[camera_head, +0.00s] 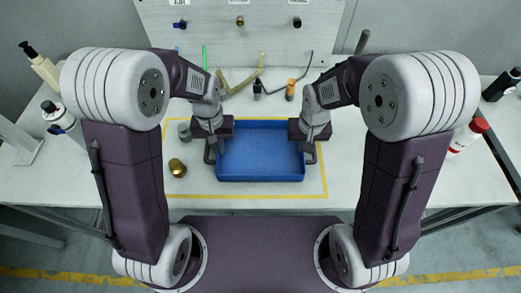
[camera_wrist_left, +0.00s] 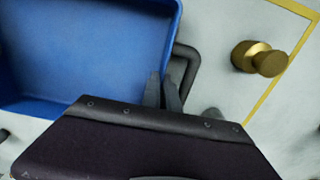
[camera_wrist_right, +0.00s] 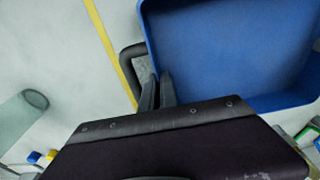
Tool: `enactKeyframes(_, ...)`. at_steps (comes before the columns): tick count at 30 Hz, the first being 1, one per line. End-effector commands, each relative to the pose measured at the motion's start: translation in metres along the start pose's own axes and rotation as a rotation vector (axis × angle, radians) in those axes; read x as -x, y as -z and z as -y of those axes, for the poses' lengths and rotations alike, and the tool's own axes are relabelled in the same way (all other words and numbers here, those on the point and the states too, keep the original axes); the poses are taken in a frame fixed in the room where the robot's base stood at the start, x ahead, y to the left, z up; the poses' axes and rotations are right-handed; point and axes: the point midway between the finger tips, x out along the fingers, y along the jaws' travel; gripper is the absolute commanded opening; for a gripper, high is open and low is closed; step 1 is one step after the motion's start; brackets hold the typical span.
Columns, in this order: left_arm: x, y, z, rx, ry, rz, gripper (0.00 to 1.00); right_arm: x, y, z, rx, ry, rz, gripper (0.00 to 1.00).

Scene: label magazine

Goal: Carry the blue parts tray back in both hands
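The blue parts tray (camera_head: 260,179) sits level in the middle of the bench and looks empty. It has a dark loop handle on each short side: the left handle (camera_wrist_left: 192,62) and the right handle (camera_wrist_right: 127,62). My left gripper (camera_head: 212,140) is at the tray's left side, and its fingers (camera_wrist_left: 162,88) are close together by the left handle. My right gripper (camera_head: 308,140) is at the right side, with its fingers (camera_wrist_right: 157,88) close together by the right handle. The fingers hide part of each handle, so I cannot tell whether either handle is between them.
A yellow tape outline (camera_head: 250,196) surrounds the tray. A brass knob-shaped part (camera_head: 177,167) stands left of the tray, with a grey cylinder (camera_head: 184,132) behind it. The bench in front is clear.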

Motion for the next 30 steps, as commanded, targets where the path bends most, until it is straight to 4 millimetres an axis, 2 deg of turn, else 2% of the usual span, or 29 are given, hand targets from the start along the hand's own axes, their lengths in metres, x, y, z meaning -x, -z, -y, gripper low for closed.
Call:
enactKeyframes(23, 0.001, 0.0, 0.0, 0.0, 0.0, -0.001, 0.0, 0.001, 0.001, 0.0, 0.0, 0.0, -0.002, 0.0)
enactKeyframes(26, 0.005, 0.0, 0.0, 0.0, 0.0, -0.001, 0.0, 0.005, 0.001, 0.0, 0.0, 0.0, -0.002, 0.0)
enactKeyframes(30, 0.021, 0.0, 0.0, 0.0, 0.0, -0.001, 0.0, 0.021, 0.003, 0.0, 0.0, 0.0, -0.002, 0.0)
